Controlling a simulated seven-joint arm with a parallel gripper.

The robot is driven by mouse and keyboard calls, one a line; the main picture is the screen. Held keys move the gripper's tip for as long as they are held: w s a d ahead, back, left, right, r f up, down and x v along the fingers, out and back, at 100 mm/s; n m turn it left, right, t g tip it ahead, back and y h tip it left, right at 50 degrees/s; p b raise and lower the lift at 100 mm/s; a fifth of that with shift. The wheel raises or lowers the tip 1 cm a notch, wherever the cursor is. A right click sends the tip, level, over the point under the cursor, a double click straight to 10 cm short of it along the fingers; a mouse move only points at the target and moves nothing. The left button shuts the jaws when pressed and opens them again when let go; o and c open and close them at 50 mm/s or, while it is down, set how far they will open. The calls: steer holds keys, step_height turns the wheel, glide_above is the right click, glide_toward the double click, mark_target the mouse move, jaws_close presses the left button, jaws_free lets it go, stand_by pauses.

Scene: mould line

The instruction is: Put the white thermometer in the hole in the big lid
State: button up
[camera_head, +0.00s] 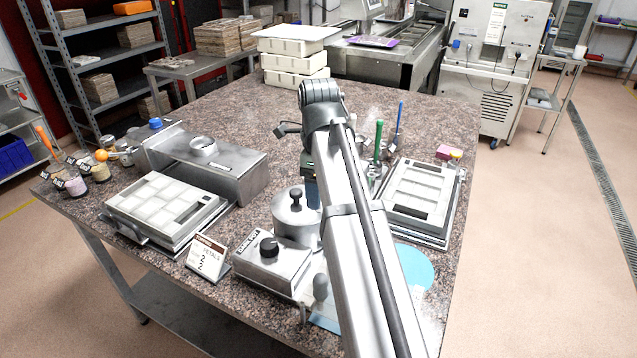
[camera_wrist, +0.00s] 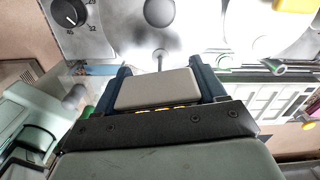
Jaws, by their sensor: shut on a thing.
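The white thermometer (camera_wrist: 157,90) shows in the wrist view as a pale block with a thin metal probe. My gripper (camera_wrist: 163,74) is shut on its body, with one dark finger on each side. The probe points towards the big lid (camera_wrist: 195,42), close to its round dark knob (camera_wrist: 160,12). I cannot tell whether the probe tip touches the lid or is in its hole. In the head view the lid (camera_head: 290,212) sits on the round pot at the table's middle, and my arm covers its right side. The hole itself is hidden.
A control box with a black dial (camera_head: 268,246) stands in front of the pot. A mould tray (camera_head: 165,200) lies to the left, and another tray (camera_head: 420,190) to the right. Upright green (camera_head: 378,140) and blue (camera_head: 399,120) handled tools stand behind. A sign (camera_head: 208,257) stands near the front edge.

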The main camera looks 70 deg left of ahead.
steer(key=shift+f, duration=1.6)
steer(key=o, duration=1.1)
steer(key=shift+f, duration=0.1)
steer(key=shift+o, duration=0.2)
steer(key=shift+r, duration=3.55)
